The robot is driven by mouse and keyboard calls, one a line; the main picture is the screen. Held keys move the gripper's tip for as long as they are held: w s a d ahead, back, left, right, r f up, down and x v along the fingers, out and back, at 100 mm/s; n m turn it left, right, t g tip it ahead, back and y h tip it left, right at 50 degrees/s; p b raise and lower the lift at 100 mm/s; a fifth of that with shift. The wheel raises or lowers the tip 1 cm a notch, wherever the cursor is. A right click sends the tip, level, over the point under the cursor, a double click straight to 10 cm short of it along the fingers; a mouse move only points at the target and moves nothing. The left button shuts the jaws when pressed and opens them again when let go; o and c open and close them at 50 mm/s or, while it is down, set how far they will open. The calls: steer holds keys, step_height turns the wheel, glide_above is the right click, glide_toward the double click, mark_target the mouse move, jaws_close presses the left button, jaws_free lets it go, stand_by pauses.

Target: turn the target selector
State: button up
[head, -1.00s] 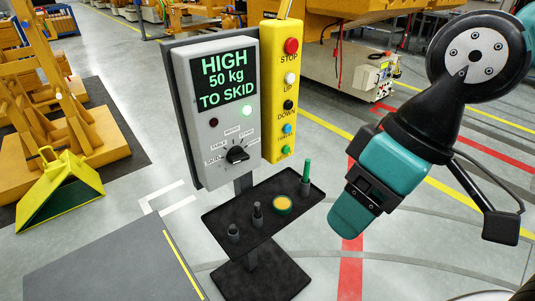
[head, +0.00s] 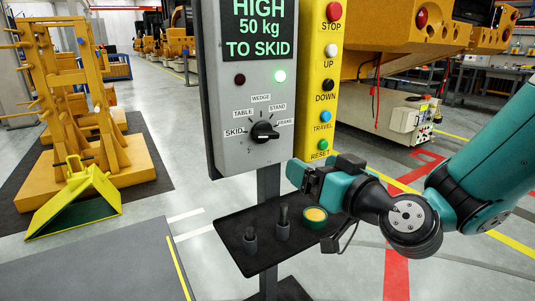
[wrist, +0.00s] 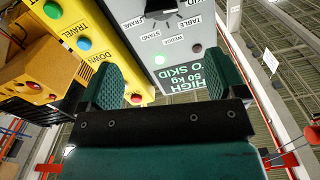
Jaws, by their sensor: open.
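The display (head: 258,30) above reads HIGH 50 kg TO SKID. A green lamp (head: 280,76) is lit and a red lamp (head: 240,79) is dark. My gripper (head: 298,172) is open and empty, below and right of the selector and apart from it. In the wrist view the selector (wrist: 161,8) is cut by the top edge, beyond the open fingers.
A yellow button box (head: 322,85) with several buttons adjoins the panel on the right. A black tray (head: 232,228) under my gripper holds dark pegs (head: 283,222) and a green-rimmed roll (head: 315,216).

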mark_target(269, 138)
steer(key=p+x, duration=1.5)
steer(key=x, duration=0.1)
steer(key=shift+a+r, duration=0.1)
steer(key=shift+r, duration=0.1)
steer(key=shift+w+a+f, duration=0.15)
steer(key=shift+w+a, duration=0.1)
steer(key=shift+w, duration=0.15)
steer(key=c, duration=0.9)
